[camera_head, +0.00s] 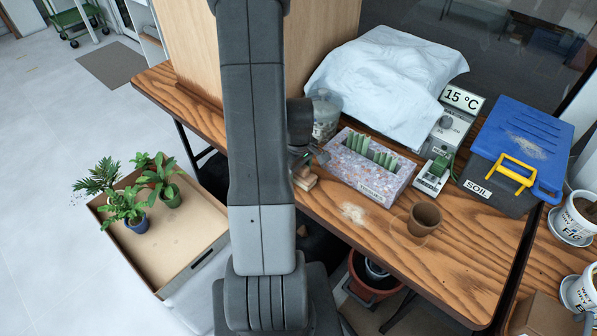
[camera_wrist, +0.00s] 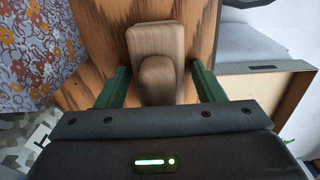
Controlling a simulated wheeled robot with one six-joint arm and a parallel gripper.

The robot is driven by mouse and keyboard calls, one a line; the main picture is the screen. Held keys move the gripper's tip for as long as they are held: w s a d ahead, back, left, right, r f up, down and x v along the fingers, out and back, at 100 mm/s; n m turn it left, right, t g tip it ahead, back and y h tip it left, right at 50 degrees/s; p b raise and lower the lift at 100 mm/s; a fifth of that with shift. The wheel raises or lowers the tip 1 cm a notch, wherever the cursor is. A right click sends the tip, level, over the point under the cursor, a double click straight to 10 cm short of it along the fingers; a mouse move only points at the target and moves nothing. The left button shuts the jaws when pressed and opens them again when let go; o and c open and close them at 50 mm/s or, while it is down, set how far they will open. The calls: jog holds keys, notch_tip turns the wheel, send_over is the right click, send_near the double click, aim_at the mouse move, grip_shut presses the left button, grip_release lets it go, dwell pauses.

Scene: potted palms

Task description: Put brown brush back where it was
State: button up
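The brown wooden brush (camera_head: 306,181) lies near the front edge of the wooden table (camera_head: 365,225), left of the patterned box, partly hidden by my arm in the head view. In the wrist view the brush (camera_wrist: 155,42) shows as a wood-grained block with a rounded grip toward me. My gripper (camera_head: 308,157) is just above and beside it. In the wrist view the green fingers of my gripper (camera_wrist: 162,85) stand apart on both sides of the brush, with gaps between them and the wood. Its bristles are hidden.
A glass jar (camera_head: 325,115), white cloth (camera_head: 385,80) and blue-lidded soil box (camera_head: 515,155) stand behind. A plant tray (camera_head: 185,235) is left.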

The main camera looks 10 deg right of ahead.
jog(key=shift+r, duration=0.15)
notch_tip(320, 180, up, 12)
jog(key=shift+p, duration=0.5)
